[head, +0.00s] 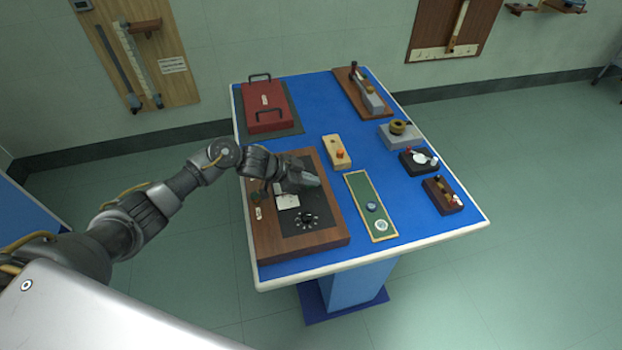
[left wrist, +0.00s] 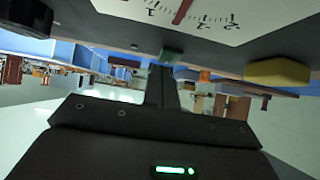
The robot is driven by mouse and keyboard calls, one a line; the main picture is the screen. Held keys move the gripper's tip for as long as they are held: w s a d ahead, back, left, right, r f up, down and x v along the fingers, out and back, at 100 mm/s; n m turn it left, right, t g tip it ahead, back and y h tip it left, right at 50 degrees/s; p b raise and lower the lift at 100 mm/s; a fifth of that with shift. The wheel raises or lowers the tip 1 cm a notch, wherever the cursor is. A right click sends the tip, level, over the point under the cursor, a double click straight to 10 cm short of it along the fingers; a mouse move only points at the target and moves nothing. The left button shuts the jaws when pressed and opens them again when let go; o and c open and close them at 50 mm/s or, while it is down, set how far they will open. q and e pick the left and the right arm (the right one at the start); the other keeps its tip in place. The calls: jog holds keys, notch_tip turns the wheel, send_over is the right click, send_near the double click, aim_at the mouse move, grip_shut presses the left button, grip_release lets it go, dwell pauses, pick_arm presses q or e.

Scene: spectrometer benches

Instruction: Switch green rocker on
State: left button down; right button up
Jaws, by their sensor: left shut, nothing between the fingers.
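A wooden-framed instrument panel (head: 330,240) with a black face lies on the blue bench. It carries a white meter (head: 287,201) and a round black knob (head: 307,220). My left gripper (head: 312,181) is over the far right part of this panel, shut and empty. In the left wrist view the panel face fills the top, with the meter scale (left wrist: 205,12). A small green rocker (left wrist: 171,55) is right at the tips of my left gripper (left wrist: 162,72). I cannot tell whether they touch, or which way the rocker is tipped. In the head view my gripper seems to hide it.
A red box (head: 268,118) with black handles stands behind the panel. A cream block (head: 336,153) with an orange knob and a green board (head: 358,195) are to the right. Several small devices line the bench's right side. Bare blue surface lies between them.

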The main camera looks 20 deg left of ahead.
pick_arm(q)
jog(key=shift+d+r+y+p, duration=0.1)
jog(key=shift+r+y+p, duration=0.15)
jog(key=shift+p, duration=0.5)
jog(key=shift+f+b, duration=0.4)
jog(key=shift+s+a+p, duration=0.3)
jog(key=shift+a+p, duration=0.05)
jog(key=shift+a, duration=0.15)
jog(key=shift+s+a+f, duration=0.15)
jog(key=shift+a, duration=0.05)
